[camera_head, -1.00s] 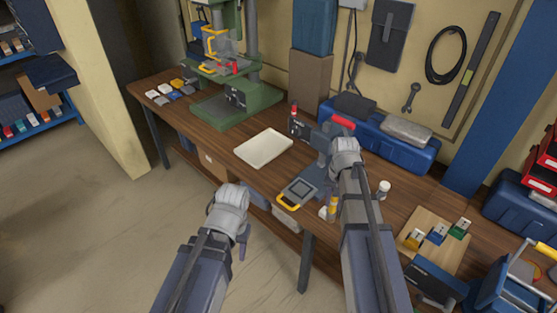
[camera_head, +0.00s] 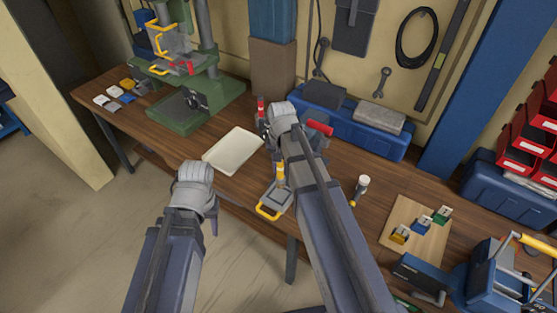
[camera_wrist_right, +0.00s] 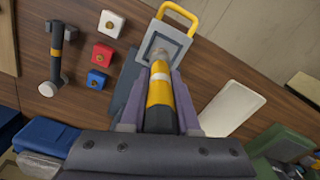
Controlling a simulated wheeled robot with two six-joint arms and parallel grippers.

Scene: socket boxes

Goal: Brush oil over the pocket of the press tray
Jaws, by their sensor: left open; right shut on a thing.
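The grey press tray (camera_head: 275,195) with its yellow handle lies near the front edge of the workbench. It also shows at the top of the right wrist view (camera_wrist_right: 176,38). In the head view the brush (camera_head: 280,172) shows beside my right arm, which hides much of that gripper. My left gripper (camera_head: 213,222) is open and empty, off the bench's front edge.
A pale flat tray (camera_head: 233,151) lies left of the press tray. A green press (camera_head: 190,110) stands at the back left. A white-capped item (camera_head: 362,185) and a wooden board (camera_head: 420,240) with coloured blocks are to the right. A blue case (camera_head: 350,130) stands behind.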

